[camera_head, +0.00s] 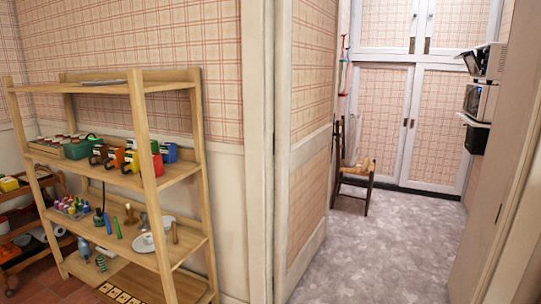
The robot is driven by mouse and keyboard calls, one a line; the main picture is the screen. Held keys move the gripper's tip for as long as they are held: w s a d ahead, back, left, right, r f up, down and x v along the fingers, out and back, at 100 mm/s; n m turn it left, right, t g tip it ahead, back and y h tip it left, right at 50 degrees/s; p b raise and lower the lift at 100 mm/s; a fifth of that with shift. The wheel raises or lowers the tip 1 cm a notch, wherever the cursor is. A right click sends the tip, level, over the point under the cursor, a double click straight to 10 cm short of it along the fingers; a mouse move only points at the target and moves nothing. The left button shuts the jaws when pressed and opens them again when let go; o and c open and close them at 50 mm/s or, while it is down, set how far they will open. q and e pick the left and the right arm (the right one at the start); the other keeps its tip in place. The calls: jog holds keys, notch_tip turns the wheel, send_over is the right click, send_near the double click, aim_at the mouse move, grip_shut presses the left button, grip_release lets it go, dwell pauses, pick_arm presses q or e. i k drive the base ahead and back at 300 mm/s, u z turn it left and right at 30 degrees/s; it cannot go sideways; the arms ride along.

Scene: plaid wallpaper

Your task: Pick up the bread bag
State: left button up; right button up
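I cannot make out a bread bag for certain. A small tan and whitish item (363,165) rests on the seat of a dark wooden chair (368,183) in the room beyond the doorway; it is too small to tell what it is. Neither of my grippers is in view.
A wooden shelf unit (140,130) with colourful boxes, bottles and small items stands at the left. A lower rack (12,235) is beside it. The wall's end (262,150) borders the doorway. Grey floor (385,255) beyond is clear. White cabinets (410,120) and a microwave (479,101) are further back.

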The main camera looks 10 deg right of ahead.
aim_at(354, 122)
jog(key=z, duration=0.85)
jog(key=i, duration=1.85)
jog(key=z, duration=0.5)
jog(key=i, duration=2.25)
jog(key=u, duration=0.6)
jog(key=i, duration=0.45)
jog(key=z, duration=0.7)
jog(key=i, duration=1.55)
jog(key=u, duration=0.7)
jog(key=i, duration=1.1)
jog(key=u, duration=0.75)
